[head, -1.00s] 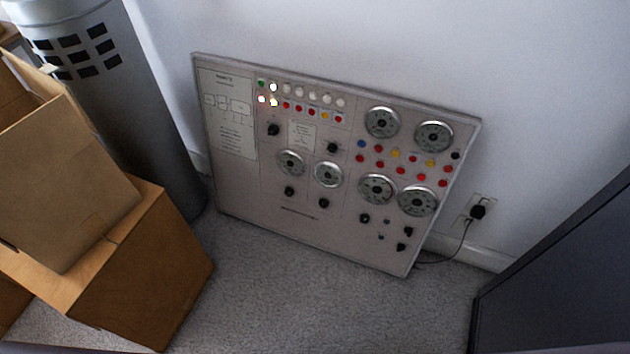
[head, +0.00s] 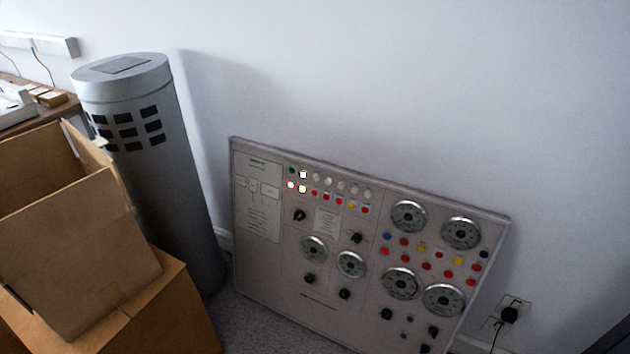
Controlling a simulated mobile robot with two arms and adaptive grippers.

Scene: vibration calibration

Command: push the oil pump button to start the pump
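A grey control panel (head: 290,275) leans against the wall at the lower middle right of the head view. It carries dials, black knobs and rows of coloured buttons (head: 340,201). A few buttons at its upper left look bright white, beside a green one (head: 292,170). The labels are too small to read, so I cannot tell which button is the oil pump button. Neither of my grippers is in view. The bottom edge of the panel is partly cut off by the frame.
A wall outlet with a black plug (head: 509,314) is right of the panel. A desk (head: 40,118) shows at the far left.

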